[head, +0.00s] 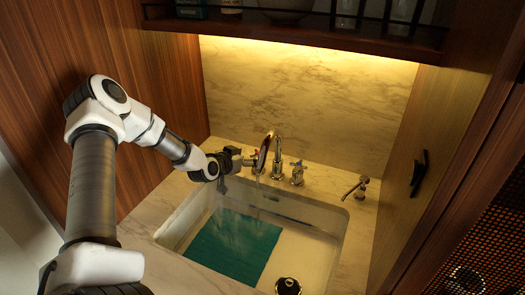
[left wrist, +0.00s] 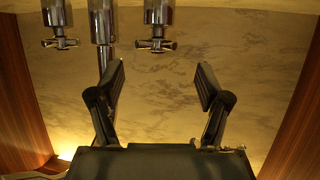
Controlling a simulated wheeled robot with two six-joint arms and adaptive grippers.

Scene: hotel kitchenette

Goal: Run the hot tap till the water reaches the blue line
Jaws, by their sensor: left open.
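A chrome spout (head: 278,148) rises behind the sink (head: 333,262). The tap handle with a red mark (head: 255,156) is left of it, and a cross handle with a blue mark (head: 298,172) is right of it. A faint pale streak below the spout may be running water. My right gripper is out of view.
A teal sheet (head: 232,247) lies in the basin, left of the round drain (head: 288,286). A small chrome dispenser (head: 355,187) stands on the counter at right. A shelf with a rail (head: 300,25) overhangs the back; wooden walls close in both sides.

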